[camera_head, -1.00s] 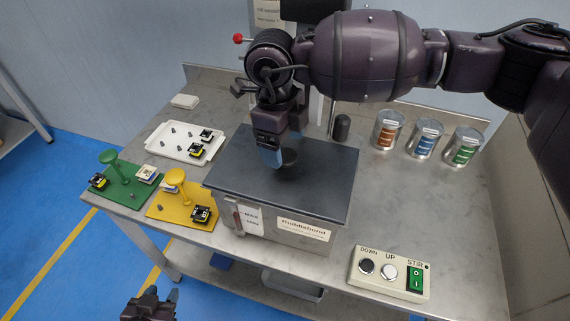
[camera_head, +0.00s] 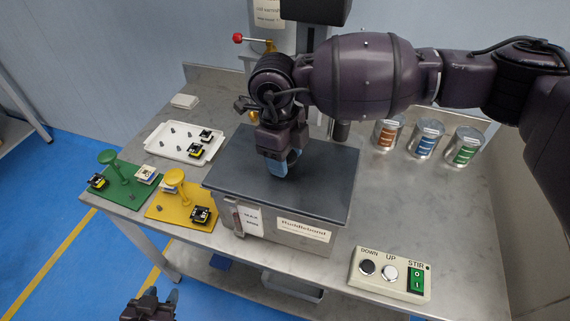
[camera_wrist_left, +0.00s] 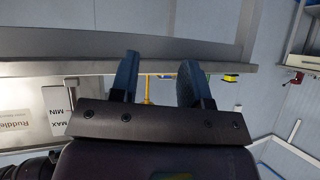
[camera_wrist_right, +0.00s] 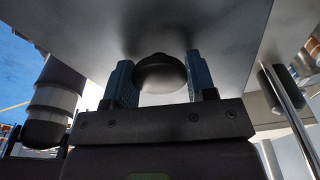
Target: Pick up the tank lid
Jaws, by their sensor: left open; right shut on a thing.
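The tank lid (camera_head: 235,165) is a flat dark grey plate lying on top of the metal tank (camera_head: 262,232) in the middle of the bench. My right gripper (camera_head: 283,167) is over the lid's centre, shut on its round black knob (camera_wrist_right: 160,72), which shows between the two fingers in the right wrist view; in the head view the fingers mostly hide it. I see no clear gap between lid and tank. My left gripper (camera_head: 163,297) is open and empty, low in front of the bench; its spread fingers also show in the left wrist view (camera_wrist_left: 160,78).
Green (camera_head: 122,190) and yellow (camera_head: 180,212) fixtures and a white tray (camera_head: 168,147) stand left of the tank. A button panel (camera_head: 390,273) is at front right. Three cans (camera_head: 425,140) stand at back right. A black cylinder (camera_head: 340,131) hangs behind the lid.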

